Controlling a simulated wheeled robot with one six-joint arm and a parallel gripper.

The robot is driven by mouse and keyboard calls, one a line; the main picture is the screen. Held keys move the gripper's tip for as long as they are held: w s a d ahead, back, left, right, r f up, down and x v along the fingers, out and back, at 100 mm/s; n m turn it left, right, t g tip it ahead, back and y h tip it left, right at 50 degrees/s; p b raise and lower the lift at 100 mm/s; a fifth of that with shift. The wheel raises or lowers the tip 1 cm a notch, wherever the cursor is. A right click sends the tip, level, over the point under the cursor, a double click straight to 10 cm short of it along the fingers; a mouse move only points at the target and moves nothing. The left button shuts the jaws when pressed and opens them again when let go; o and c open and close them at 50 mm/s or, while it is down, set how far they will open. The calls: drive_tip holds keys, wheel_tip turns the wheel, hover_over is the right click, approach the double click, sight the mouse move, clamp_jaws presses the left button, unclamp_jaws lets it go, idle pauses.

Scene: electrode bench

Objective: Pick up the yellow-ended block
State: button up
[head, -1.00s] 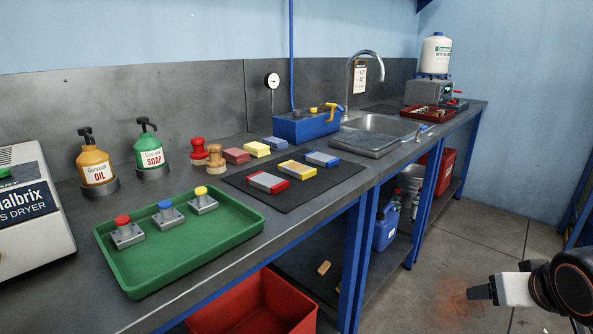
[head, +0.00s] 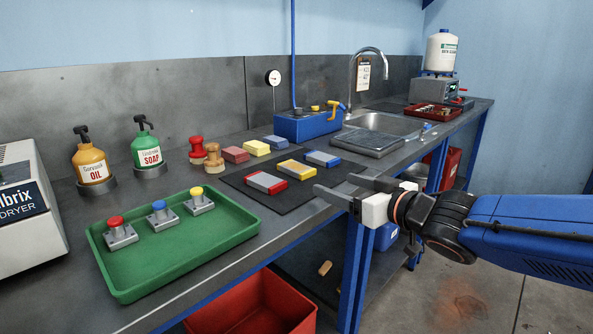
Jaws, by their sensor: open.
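The yellow-ended block (head: 297,168) lies flat on the dark mat (head: 345,170) on the bench, in the middle of a row of three. A red-ended block (head: 265,183) lies to its left and a blue-ended block (head: 322,158) to its right and farther back. My gripper (head: 338,186) is open, with its two fingers pointing left over the mat's front right edge. It shows to the right of the yellow-ended block and apart from it. Nothing shows between the fingers.
Plain red, yellow and blue blocks (head: 256,147) lie behind the mat. A green tray (head: 180,265) with three colour-topped pieces stands at the front left. A blue box (head: 308,127), a grey board (head: 368,143) and a sink (head: 385,123) lie beyond.

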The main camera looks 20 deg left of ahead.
approach(298, 167)
drive_tip(key=shift+w+a+f, duration=0.2)
drive_tip(key=shift+w+a, duration=0.05)
drive_tip(key=shift+a, duration=0.35)
drive_tip(key=shift+w+a+f, duration=0.2)
drive_tip(key=shift+a+f, duration=0.05)
drive_tip(key=shift+a, duration=0.3)
drive_tip(key=shift+w+r+x, duration=0.1)
drive_tip(key=shift+w+x, duration=0.05)
drive_tip(key=shift+x, duration=1.2)
drive_tip(key=shift+w+r+x, duration=0.15)
drive_tip(key=shift+x, duration=1.2)
drive_tip(key=shift+d, duration=0.15)
clamp_jaws()
